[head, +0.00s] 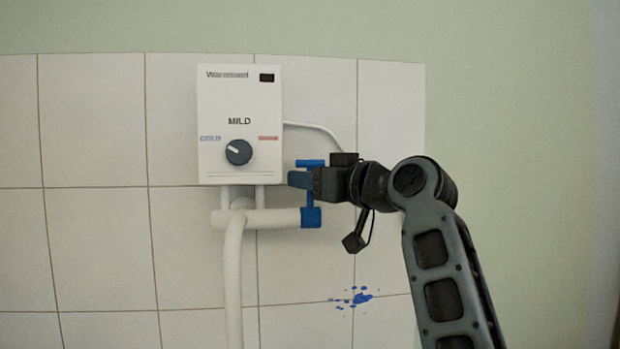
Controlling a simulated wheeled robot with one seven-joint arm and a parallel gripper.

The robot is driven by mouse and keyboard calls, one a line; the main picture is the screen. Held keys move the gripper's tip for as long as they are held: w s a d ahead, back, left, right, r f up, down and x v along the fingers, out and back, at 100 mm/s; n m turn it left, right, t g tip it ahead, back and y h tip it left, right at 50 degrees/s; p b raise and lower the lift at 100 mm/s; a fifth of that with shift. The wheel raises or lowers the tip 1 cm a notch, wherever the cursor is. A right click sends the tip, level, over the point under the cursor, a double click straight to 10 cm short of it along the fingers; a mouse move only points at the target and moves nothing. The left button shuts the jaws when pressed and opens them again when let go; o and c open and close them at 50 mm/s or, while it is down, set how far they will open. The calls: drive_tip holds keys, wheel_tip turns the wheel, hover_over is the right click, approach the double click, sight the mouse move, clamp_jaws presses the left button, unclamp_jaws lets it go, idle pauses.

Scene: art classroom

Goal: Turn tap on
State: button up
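The tap is on the white pipe (265,218) below the wall heater. Its blue part (311,217) sits at the right end of the pipe, with a thin blue stem rising to a short blue bar (310,163). My gripper (300,180) comes in from the right at the height between the blue bar and the blue pipe end. Its fingers point left and overlap the stem in the head view, hiding part of it. I cannot tell whether they touch the stem or whether the fingers are open or shut.
A white water heater (239,100) with a dark knob (238,151) hangs on the tiled wall (95,240). A white cable (318,128) runs from its right side. A pale hose (233,285) hangs below. Blue paint spots (355,297) mark the tiles at lower right.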

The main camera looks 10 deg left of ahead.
clamp_jaws()
drive_tip(key=shift+f, duration=0.1)
idle(0.5)
